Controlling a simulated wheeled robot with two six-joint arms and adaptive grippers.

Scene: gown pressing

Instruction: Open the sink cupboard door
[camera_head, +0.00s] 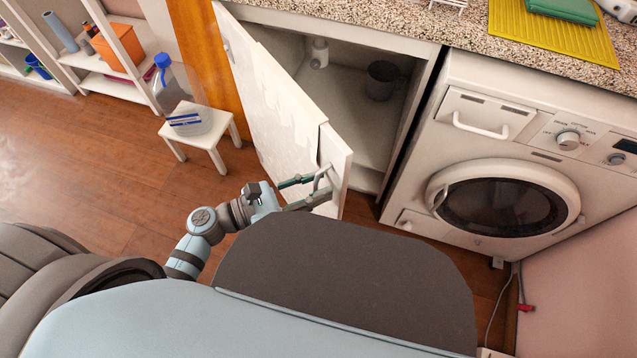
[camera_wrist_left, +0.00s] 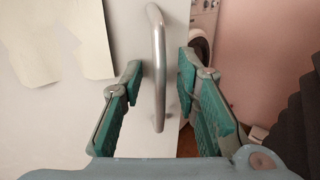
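The white sink cupboard door (camera_head: 283,110) stands swung outward from the cupboard, with its hinge side at the upper left. Its metal bar handle (camera_wrist_left: 157,65) is near the free edge; it also shows in the head view (camera_head: 322,175). My left gripper (camera_head: 306,190) is at the handle. In the left wrist view its green-padded fingers (camera_wrist_left: 162,75) are apart, one on each side of the bar, with gaps visible. The cupboard inside (camera_head: 345,110) is partly visible, with a dark mug (camera_head: 383,80) and a white pipe fitting (camera_head: 318,52). My right gripper is not in view.
A washing machine (camera_head: 470,120) stands right of the cupboard under the speckled worktop (camera_head: 370,22). Wooden floor (camera_head: 90,165) is free at left. Pale sheets (camera_wrist_left: 80,40) hang on the door.

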